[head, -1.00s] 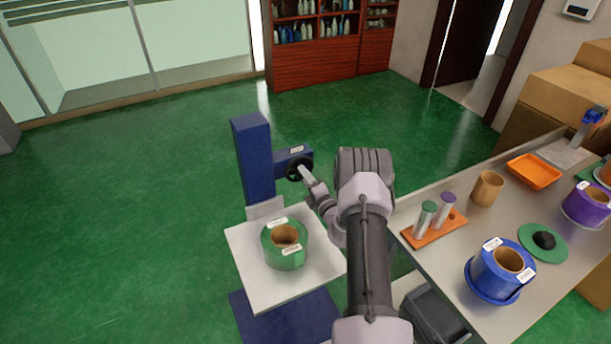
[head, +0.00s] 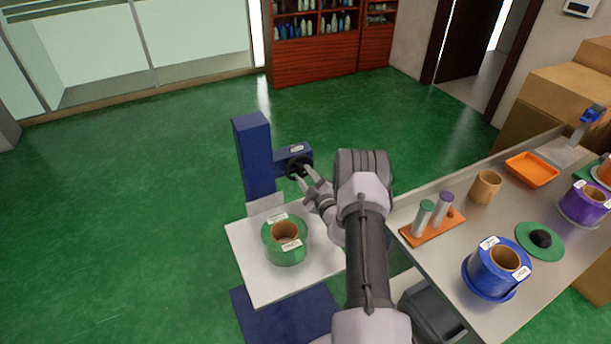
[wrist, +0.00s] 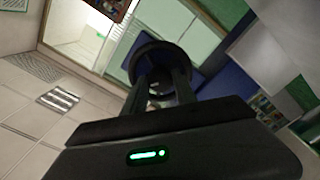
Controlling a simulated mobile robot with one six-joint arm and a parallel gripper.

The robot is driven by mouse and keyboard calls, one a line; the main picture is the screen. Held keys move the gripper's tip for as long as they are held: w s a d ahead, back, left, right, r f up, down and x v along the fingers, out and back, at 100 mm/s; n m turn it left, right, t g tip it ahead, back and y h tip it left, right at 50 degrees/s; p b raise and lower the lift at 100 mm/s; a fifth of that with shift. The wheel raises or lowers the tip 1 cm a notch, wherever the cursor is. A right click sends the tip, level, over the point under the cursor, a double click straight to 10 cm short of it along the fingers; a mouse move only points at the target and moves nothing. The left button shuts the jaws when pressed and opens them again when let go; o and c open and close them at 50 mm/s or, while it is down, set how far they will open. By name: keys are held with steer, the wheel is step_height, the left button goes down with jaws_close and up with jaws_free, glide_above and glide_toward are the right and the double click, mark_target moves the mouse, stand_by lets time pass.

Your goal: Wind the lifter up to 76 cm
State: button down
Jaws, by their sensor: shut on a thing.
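The lifter has a blue column (head: 255,160) and a white platform (head: 244,258) on a blue base (head: 290,320). A green roll (head: 285,240) with a brown core and white labels sits on the platform. A dark round crank wheel (head: 297,165) is on the blue arm at the column's side; it also shows in the wrist view (wrist: 160,60). My gripper (head: 306,174) is at the wheel, its two fingers reaching to it. In the wrist view my gripper (wrist: 164,88) is shut on a part of the wheel, which is mostly hidden between the fingers. I cannot read any height.
A metal bench (head: 455,255) stands at the right with a blue roll (head: 497,270), a purple roll (head: 588,205), an orange tray (head: 532,170) and an orange block with cylinders (head: 432,232). My arm passes close to the bench's left edge. Green floor left of the lifter is clear.

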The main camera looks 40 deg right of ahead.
steer(key=m, duration=0.4)
steer(key=shift+m, duration=0.3)
steer(key=m, duration=0.4)
steer(key=shift+a+m+p, duration=0.1)
steer(key=shift+m+p, duration=0.2)
steer(key=shift+p, duration=0.05)
steer(key=shift+f+m, duration=0.1)
steer(key=shift+m, duration=0.2)
steer(key=c, duration=1)
jaws_free()
steer(key=shift+s, duration=0.1)
steer(key=p+v, duration=0.3)
steer(key=v, duration=1.4)
